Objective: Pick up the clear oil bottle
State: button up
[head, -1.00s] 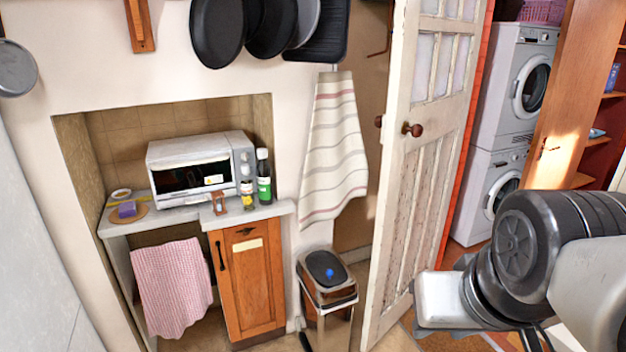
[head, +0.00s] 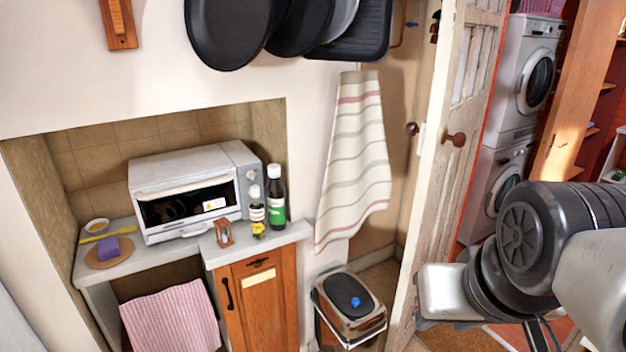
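The smaller one, with a white cap and pale label (head: 257,212), looks most like the clear oil bottle. The taller one is a dark bottle with a green and white label (head: 277,202), upright just to its right. A small yellow thing (head: 258,230) shows at the foot of the smaller bottle; I cannot tell what it is. My arm is at the lower right, well away from the bottles. My gripper's fingers do not show.
A toaster oven (head: 192,192) fills the alcove left of the bottles, with a small hourglass-like item (head: 223,233) in front. Pans (head: 228,30) and a striped towel (head: 357,160) hang nearby. A bin (head: 348,305) stands below; an open door (head: 440,160) is at right.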

aim_at(256, 205)
jog(key=i+j, duration=0.25)
jog(key=j, duration=0.15)
jog(key=i+j, duration=0.2)
jog(key=j, duration=0.2)
jog(key=i+j, duration=0.45)
jog(key=j, duration=0.3)
jog(key=i+j, duration=0.25)
jog(key=j, duration=0.35)
jog(key=k+z, duration=0.05)
